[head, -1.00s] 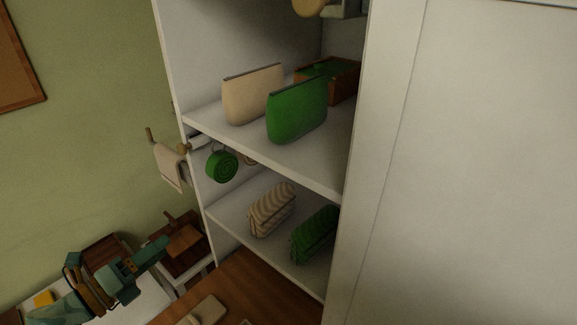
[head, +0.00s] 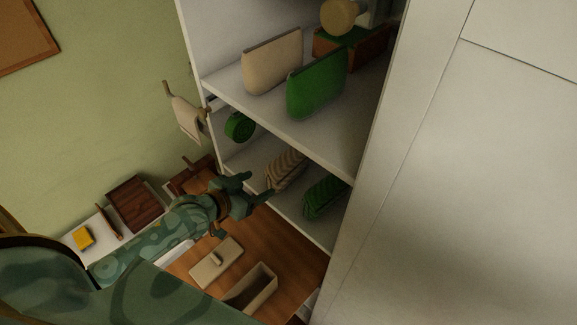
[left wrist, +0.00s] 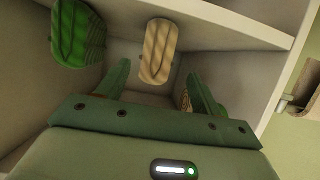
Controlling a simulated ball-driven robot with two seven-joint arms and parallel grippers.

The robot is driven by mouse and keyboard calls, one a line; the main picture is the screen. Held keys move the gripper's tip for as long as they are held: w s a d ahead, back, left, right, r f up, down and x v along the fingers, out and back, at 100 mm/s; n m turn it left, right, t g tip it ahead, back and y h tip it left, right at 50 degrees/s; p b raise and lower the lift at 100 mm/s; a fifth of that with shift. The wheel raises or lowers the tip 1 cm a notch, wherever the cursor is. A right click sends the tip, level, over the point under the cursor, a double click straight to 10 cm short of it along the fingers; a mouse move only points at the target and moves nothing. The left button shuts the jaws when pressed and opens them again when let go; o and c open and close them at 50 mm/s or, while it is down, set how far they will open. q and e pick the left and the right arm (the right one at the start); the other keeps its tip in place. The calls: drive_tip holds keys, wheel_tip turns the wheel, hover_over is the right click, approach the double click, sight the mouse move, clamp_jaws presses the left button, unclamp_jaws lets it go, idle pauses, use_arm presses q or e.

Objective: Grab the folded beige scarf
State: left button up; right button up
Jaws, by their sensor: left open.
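The folded beige scarf (head: 287,168), with ribbed folds, lies on the lower shelf of the white cabinet. It also shows in the left wrist view (left wrist: 158,50), ahead of the fingers and roughly between them. My left gripper (head: 260,187) is open and empty at the front of the lower shelf, just left of the scarf. In the left wrist view its fingers (left wrist: 162,88) are apart, with the scarf beyond their tips. A folded green scarf (head: 324,196) lies beside the beige one, also seen in the left wrist view (left wrist: 78,36). My right gripper is not in view.
The shelf above (head: 330,140) holds a beige pouch (head: 272,62), a green pouch (head: 316,82) and a wooden box. A green roll (head: 239,127) hangs near the cabinet's left side. A beige open box (head: 252,290) and its lid (head: 216,262) are on the wooden surface below.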

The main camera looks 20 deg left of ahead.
sight(277, 177)
use_arm(q)
drive_tip(key=x, duration=0.8)
drive_tip(key=shift+w+d+f, duration=0.2)
drive_tip(key=shift+d, duration=0.05)
drive_tip(key=shift+s+r, duration=0.1)
drive_tip(key=shift+s, duration=0.05)
drive_tip(key=shift+c, duration=1.3)
drive_tip(key=c, duration=0.8)
